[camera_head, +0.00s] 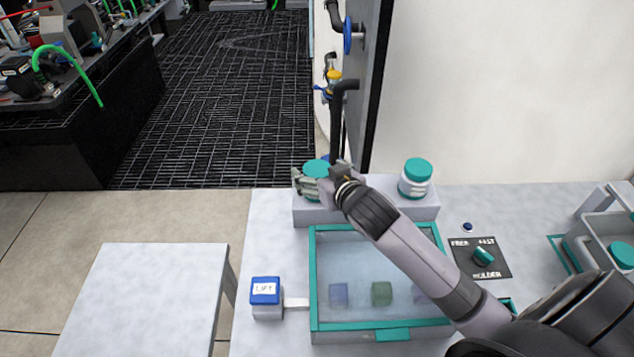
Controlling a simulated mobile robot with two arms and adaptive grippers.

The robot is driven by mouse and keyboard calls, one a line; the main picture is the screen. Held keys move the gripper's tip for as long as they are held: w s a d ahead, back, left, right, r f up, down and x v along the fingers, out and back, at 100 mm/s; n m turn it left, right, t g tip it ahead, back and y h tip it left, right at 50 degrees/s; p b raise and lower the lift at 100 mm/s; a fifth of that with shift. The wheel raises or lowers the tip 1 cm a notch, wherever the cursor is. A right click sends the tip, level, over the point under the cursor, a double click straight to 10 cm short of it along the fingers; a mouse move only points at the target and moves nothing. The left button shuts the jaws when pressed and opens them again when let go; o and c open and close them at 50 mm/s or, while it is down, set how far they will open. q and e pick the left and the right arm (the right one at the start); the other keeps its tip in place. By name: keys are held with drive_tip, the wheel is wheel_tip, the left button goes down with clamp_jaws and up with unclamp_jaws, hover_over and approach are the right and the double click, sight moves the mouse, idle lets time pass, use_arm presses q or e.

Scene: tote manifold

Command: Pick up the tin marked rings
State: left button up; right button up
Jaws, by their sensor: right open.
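A tin with a teal lid (316,167) stands at the left end of a grey raised shelf; my gripper hides most of its body. A white tin with a teal lid (417,178) stands at the shelf's right end. No readable marking shows on either, so I cannot tell which is the rings tin. My right gripper (308,186) is open, its fingers at the left tin's near side. I cannot tell whether they touch it. My left gripper is not in view.
Below the shelf (310,212) lies a teal-framed clear-topped case (350,258) with small blocks inside. A blue-topped "LIFT" block (265,292) is to its left, a dark knob panel (482,258) to its right. A grey tote (590,240) stands far right. A bare table (150,295) is at left.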

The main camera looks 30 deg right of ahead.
drive_tip(key=shift+w+f, duration=0.1)
drive_tip(key=shift+w, duration=0.15)
drive_tip(key=shift+s, duration=0.1)
drive_tip(key=shift+c, duration=0.5)
drive_tip(key=c, duration=1.6)
